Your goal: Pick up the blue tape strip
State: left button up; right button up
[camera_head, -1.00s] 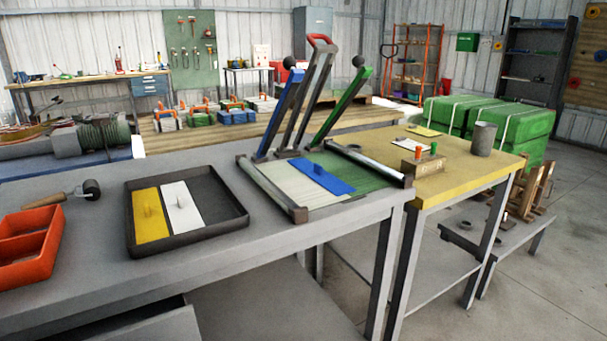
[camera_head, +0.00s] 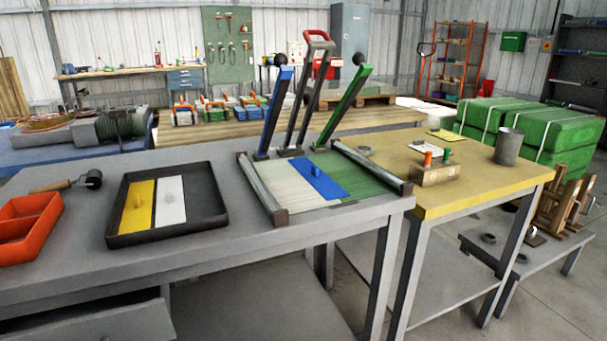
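The blue tape strip (camera_head: 318,179) lies flat on the framed bed (camera_head: 352,200), across the line between its pale left part and its green right part. Neither of my grippers is in view.
An orange divided bin (camera_head: 40,230) and a roller (camera_head: 80,183) lie at the left of the grey table (camera_head: 250,240). A yellow-topped table (camera_head: 470,189) on the right bears a wooden block (camera_head: 434,174) with pegs and a grey cylinder (camera_head: 508,147).

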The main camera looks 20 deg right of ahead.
aim_at(325, 186)
jog(key=l+u, duration=0.1)
jog(key=l, duration=0.25)
jog(key=k+l+u, duration=0.15)
jog(key=l, duration=0.2)
jog(key=l+u, duration=0.1)
jog(key=l, duration=0.3)
jog(key=k+l, duration=0.1)
jog(key=l, duration=0.25)
jog(key=k+l+u, duration=0.1)
jog(key=l, duration=0.25)
jog(key=k+l, duration=0.1)
jog(key=l, duration=0.25)
